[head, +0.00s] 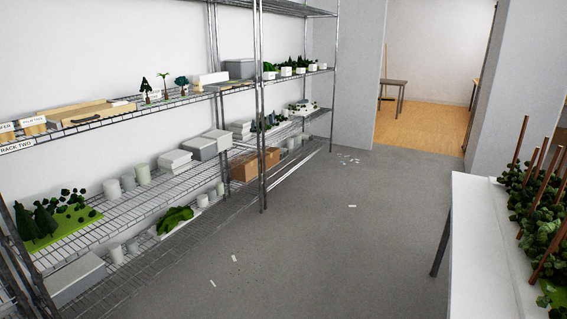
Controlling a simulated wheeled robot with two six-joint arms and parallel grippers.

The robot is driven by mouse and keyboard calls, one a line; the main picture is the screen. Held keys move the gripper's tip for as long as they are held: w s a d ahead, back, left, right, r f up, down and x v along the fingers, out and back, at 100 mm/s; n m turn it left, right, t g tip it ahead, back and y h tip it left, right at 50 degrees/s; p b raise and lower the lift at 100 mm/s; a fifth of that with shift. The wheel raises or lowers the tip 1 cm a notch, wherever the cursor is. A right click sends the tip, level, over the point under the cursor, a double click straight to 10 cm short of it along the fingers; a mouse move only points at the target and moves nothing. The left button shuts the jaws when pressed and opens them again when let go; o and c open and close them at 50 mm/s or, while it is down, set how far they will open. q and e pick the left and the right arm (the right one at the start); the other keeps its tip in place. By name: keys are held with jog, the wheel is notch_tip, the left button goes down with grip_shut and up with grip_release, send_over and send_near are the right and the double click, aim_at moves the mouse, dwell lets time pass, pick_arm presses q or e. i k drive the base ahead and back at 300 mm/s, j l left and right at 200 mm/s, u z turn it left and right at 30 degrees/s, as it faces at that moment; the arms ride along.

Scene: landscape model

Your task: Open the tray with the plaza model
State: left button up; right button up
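Neither of my grippers is in view. I cannot pick out a tray with a plaza model for certain. A small white model with green on it (303,107) sits on the middle shelf at the far end of the rack, too small to make out. A green landscape model with dark trees (62,220) sits on a lower shelf at the near left. Closed grey boxes (206,147) and white stacked pieces (174,161) lie on the middle shelf.
Wire shelving (262,120) runs along the left wall. A white table (482,250) with potted plants and brown stakes (540,210) stands at the right. The grey floor (310,240) between them is open, with a few small scraps. A doorway (425,120) opens at the back.

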aim_at(221, 79)
jog(key=i, duration=1.85)
